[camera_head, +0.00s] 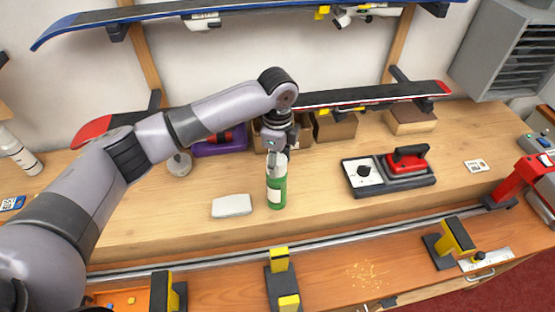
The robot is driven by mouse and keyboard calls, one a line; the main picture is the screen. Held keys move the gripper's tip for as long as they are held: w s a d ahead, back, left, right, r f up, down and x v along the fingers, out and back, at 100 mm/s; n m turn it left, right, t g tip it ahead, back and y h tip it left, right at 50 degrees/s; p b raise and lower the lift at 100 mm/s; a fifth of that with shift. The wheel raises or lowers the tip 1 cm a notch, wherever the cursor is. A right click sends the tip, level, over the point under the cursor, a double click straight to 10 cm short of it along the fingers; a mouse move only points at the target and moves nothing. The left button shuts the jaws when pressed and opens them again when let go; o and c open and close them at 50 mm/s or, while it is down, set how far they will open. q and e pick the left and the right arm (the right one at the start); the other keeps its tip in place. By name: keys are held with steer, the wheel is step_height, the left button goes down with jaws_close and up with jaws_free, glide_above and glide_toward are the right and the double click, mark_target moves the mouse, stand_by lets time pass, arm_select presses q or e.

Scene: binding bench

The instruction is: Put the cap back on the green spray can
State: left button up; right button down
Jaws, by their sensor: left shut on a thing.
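The green spray can (278,199) stands upright on the wooden bench near the middle of the head view, with a pale label on its side. My left gripper (277,153) points down right over the top of the can. It is shut on a pale thing that looks like the cap (277,165), in line with the can. The fingers hide most of the cap and the can's top, so I cannot tell whether the cap touches or sits on the can. My right gripper is out of view.
A white block (232,206) lies close left of the can. A black tray with a red-handled iron (407,160) lies to the right. Boxes and a purple case (220,143) stand behind. Yellow-jawed vises (281,270) line the front rail. Skis hang on the wall.

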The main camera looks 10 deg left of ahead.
arm_select(q)
steer(key=o, duration=0.8)
steer(key=shift+c, duration=0.2)
steer(key=o, duration=0.5)
steer(key=shift+r, duration=0.1)
steer(key=shift+r, duration=2.9)
steer(key=shift+c, duration=0.3)
jaws_close()
